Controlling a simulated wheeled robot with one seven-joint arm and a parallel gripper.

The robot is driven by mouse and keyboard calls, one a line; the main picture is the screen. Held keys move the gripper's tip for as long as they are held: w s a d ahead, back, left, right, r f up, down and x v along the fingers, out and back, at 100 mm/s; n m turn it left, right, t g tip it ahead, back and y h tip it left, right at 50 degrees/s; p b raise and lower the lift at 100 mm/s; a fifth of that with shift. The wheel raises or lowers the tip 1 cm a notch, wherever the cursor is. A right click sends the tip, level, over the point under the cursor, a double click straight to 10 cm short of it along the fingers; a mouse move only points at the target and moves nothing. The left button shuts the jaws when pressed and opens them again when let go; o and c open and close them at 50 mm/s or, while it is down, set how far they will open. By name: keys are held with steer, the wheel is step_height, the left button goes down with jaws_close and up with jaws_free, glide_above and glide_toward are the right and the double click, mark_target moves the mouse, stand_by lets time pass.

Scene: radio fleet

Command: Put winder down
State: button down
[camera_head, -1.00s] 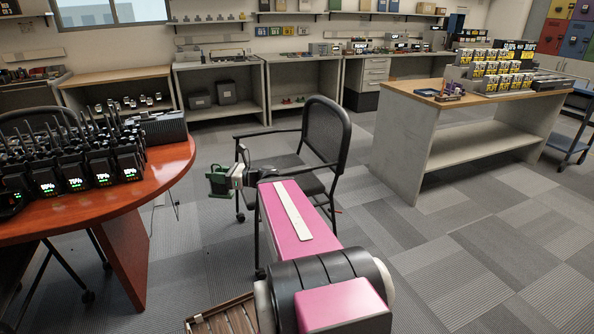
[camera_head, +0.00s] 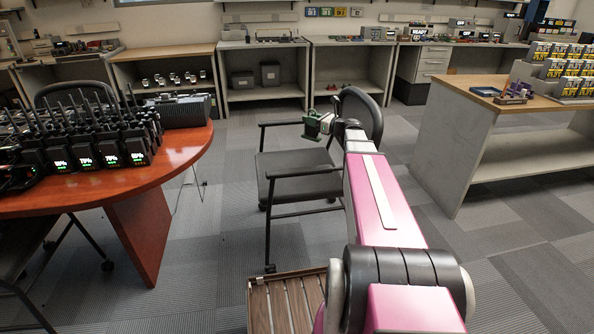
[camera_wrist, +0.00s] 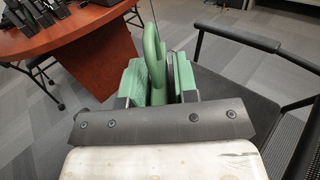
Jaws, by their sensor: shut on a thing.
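The winder (camera_head: 317,124) is a small green frame-like thing at the end of my arm in the head view. My gripper (camera_head: 330,123) is shut on it and holds it in the air, in front of the black chair as seen from the head. In the wrist view the green winder (camera_wrist: 153,68) stands between the two jaws of my gripper (camera_wrist: 157,92), with a rounded loop rising at its top. Part of it is hidden behind the dark gripper body.
A round red-brown table (camera_head: 178,150) at left carries several radios (camera_head: 88,150) and a black case (camera_head: 185,110). A black armchair (camera_head: 285,172) stands close under my arm. A wood-topped bench (camera_head: 470,88) is at right. A slatted wooden thing (camera_head: 285,304) lies low in front. Benches line the back wall.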

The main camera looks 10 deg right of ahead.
steer(key=shift+w+d+f, duration=0.15)
steer(key=shift+w+f, duration=0.15)
steer(key=shift+f, duration=3.45)
steer(key=shift+w+d+f, duration=0.1)
steer(key=shift+w+f, duration=0.2)
steer(key=shift+f, duration=3.45)
steer(key=shift+w+d+f, duration=0.15)
steer(key=shift+w+f, duration=0.15)
steer(key=shift+f, duration=3.45)
steer(key=c, duration=0.9)
jaws_free()
steer(key=shift+f, duration=0.15)
steer(key=shift+r, duration=0.2)
steer(key=v, duration=1.2)
